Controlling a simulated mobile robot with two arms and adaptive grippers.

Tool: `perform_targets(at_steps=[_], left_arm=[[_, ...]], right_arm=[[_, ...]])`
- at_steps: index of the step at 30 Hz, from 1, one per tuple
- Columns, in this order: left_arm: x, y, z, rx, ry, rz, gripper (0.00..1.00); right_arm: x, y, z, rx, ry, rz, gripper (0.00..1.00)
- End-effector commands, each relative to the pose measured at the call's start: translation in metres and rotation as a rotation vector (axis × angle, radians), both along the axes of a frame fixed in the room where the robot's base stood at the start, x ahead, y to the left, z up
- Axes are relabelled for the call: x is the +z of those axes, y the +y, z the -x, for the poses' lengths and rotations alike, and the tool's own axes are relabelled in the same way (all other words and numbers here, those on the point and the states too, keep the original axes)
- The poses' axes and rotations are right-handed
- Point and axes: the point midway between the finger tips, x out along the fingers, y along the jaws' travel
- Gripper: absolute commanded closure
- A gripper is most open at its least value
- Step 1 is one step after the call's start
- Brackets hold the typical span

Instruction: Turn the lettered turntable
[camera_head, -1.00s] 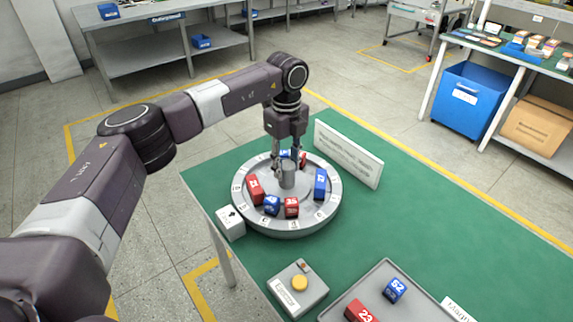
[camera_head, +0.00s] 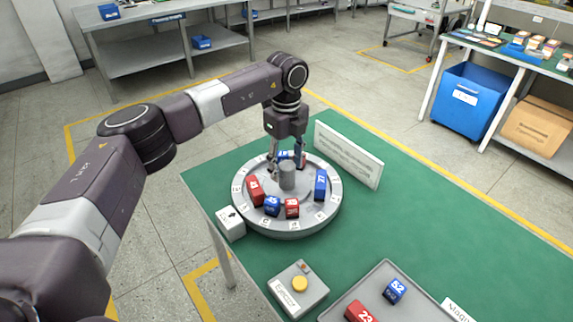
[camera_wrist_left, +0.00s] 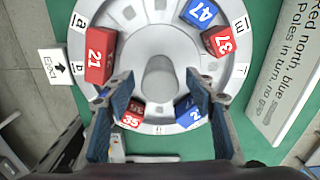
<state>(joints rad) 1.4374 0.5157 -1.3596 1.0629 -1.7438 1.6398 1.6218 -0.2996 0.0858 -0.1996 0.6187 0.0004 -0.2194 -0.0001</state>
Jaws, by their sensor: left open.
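The round grey lettered turntable (camera_head: 290,231) stands on the green table, with a central grey post (camera_head: 287,176) and several red and blue numbered blocks around it. My left gripper (camera_head: 287,163) hangs over it from above, pointing down. In the left wrist view its two fingers (camera_wrist_left: 159,80) are spread wide, one to each side of the post (camera_wrist_left: 158,76), with a gap on both sides. A red block 21 (camera_wrist_left: 99,53) and a blue block 47 (camera_wrist_left: 201,13) show there; lower blocks are partly hidden by the fingers. My right gripper is not in view.
A white arrow marker (camera_head: 231,222) stands at the turntable's left. A white sign (camera_head: 348,155) stands behind it. A yellow button box (camera_head: 299,288) and a grey tray (camera_head: 421,300) with blocks sit in front. The table's right side is clear.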

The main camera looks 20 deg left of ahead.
Motion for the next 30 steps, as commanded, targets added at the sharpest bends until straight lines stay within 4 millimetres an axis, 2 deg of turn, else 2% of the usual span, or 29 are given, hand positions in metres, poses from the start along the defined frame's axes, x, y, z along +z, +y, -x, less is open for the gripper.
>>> perform_targets(at_steps=[5,12,18,24,30], left_arm=[[0.023,-0.001,-0.001,-0.001,-0.005,0.001,0.5],[0.075,0.0,-0.001,0.001,-0.006,0.002,0.5],[0.107,0.0,-0.001,0.001,-0.004,0.001,0.5],[0.119,0.0,-0.001,0.0,-0.002,0.001,0.5],[0.119,0.0,-0.001,0.0,-0.002,0.001,0.5]], right_arm=[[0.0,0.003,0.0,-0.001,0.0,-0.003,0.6],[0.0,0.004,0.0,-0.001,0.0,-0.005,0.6],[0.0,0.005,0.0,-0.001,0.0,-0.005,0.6],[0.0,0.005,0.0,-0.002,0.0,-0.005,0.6],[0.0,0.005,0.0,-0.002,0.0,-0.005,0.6]])
